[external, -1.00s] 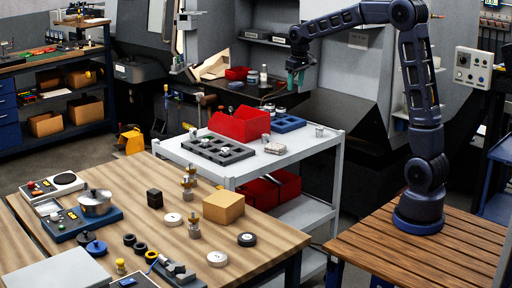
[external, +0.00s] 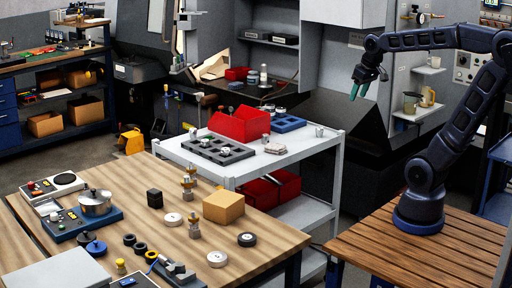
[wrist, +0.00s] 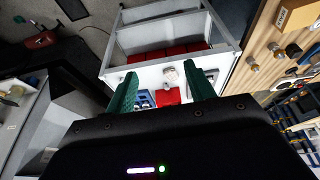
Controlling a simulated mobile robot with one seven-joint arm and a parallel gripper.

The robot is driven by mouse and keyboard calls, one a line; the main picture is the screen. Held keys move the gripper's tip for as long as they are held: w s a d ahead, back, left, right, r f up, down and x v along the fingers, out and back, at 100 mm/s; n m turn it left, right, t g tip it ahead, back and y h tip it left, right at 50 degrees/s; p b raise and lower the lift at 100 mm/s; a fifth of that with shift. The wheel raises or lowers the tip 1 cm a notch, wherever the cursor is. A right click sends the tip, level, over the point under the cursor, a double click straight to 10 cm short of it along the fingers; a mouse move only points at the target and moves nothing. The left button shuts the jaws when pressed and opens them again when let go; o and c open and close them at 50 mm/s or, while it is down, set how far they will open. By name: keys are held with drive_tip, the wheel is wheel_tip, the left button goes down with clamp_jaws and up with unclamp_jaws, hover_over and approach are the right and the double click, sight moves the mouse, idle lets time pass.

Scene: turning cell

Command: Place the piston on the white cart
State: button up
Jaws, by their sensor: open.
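The white cart (external: 284,160) stands in the middle of the external view, and its edge shows in the wrist view (wrist: 145,75). Near its right corner stands a small metal cylinder (external: 319,131). A pale metal part (external: 274,148) lies further left on its top. I cannot tell surely which part is the piston. My gripper (external: 358,88) has two green fingers, apart and empty, raised in the air right of the cart. In the wrist view the fingers (wrist: 162,92) are spread, with the cart and small metal parts seen beyond and between them.
A red bin (external: 240,124), a grey pocketed tray (external: 218,151) and a blue tray (external: 287,123) occupy the cart top. Red bins sit on its lower shelf. A wooden table (external: 140,190) with loose parts and a cardboard box (external: 223,206) is in front. Machines stand behind.

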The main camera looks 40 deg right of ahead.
drive_tip(key=s+f, duration=0.3)
drive_tip(key=s, duration=0.4)
drive_tip(key=shift+s+f+t, duration=0.3)
drive_tip(key=shift+s, duration=0.05)
idle(4.0)
